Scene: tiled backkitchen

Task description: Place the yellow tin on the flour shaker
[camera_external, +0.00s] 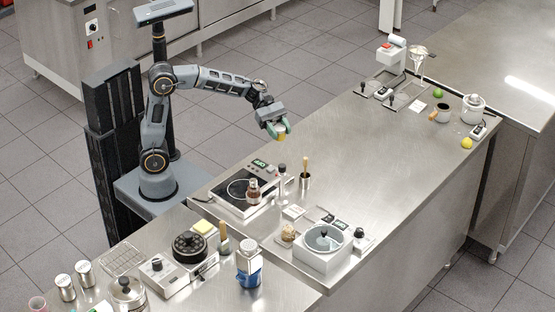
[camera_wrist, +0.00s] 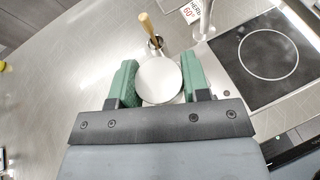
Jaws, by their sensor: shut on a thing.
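My gripper (camera_external: 274,130) is shut on the yellow tin (camera_external: 281,137) and holds it in the air above the near side of the steel counter. In the wrist view the tin's round pale top (camera_wrist: 159,80) sits between the green fingers of my gripper (camera_wrist: 158,84); its yellow side is hidden there. Two silver cylinders with lids, one (camera_external: 65,287) and another (camera_external: 84,273), stand at the lower left of the outside view and look like shakers. I cannot tell which, if either, is the flour shaker. They are far from my gripper.
A blue-and-white container (camera_external: 248,268) and a black round device (camera_external: 189,247) crowd the front. The counter's middle (camera_external: 385,185) is clear.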

